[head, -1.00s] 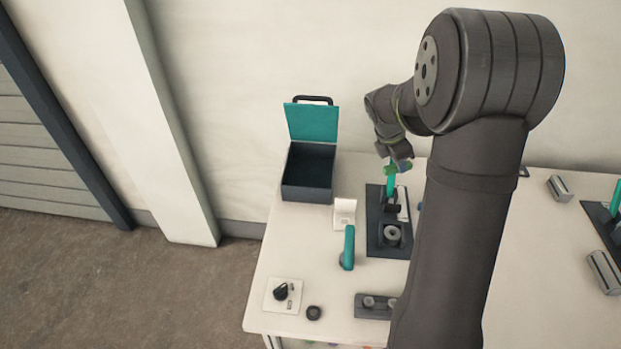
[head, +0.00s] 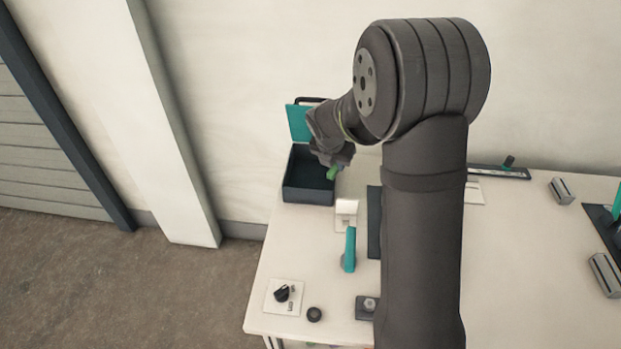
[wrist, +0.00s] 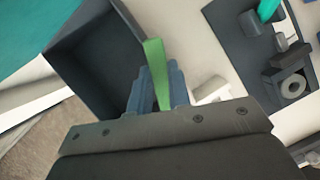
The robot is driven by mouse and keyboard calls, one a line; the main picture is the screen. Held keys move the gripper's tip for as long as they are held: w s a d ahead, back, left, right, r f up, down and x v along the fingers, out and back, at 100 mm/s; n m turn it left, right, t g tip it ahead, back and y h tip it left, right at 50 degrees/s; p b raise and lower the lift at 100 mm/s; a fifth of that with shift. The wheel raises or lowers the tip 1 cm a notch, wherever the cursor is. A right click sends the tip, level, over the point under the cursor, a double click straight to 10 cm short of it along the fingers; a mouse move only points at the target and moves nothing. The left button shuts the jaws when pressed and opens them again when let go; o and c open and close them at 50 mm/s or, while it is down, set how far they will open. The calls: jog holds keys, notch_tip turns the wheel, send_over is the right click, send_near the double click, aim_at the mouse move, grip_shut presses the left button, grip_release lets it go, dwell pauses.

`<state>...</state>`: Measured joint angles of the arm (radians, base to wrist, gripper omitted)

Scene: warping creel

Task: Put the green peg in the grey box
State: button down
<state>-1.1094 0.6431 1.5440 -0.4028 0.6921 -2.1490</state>
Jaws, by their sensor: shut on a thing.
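The green peg (wrist: 157,72) is held between the blue fingers of my gripper (wrist: 158,88) in the wrist view. In the head view the peg (head: 332,173) shows below my gripper (head: 334,166), at the right side of the grey box. The grey box (head: 306,196) stands open at the back left of the table, its teal lid (head: 299,123) raised. In the wrist view the box (wrist: 88,62) lies to the left of the peg. I cannot tell whether the peg is over the box's rim. My arm hides part of the box and lid.
A small white stand (head: 346,212) and a teal handle (head: 349,248) are in front of the box. A dark fixture plate (head: 374,222) is partly behind my arm. A black knob (head: 282,293) on a white plate is near the front left edge.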

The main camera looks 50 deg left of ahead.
send_over(312, 183)
jog(key=s, duration=0.1)
jog(key=f, duration=0.4)
jog(key=shift+s+d+f, duration=0.1)
jog(key=shift+d+f, duration=0.2)
jog(key=shift+f, duration=2)
jog(key=shift+f, duration=0.15)
jog(key=c, duration=1.3)
grip_release()
jog(key=shift+c, duration=0.2)
jog(key=v, duration=1.2)
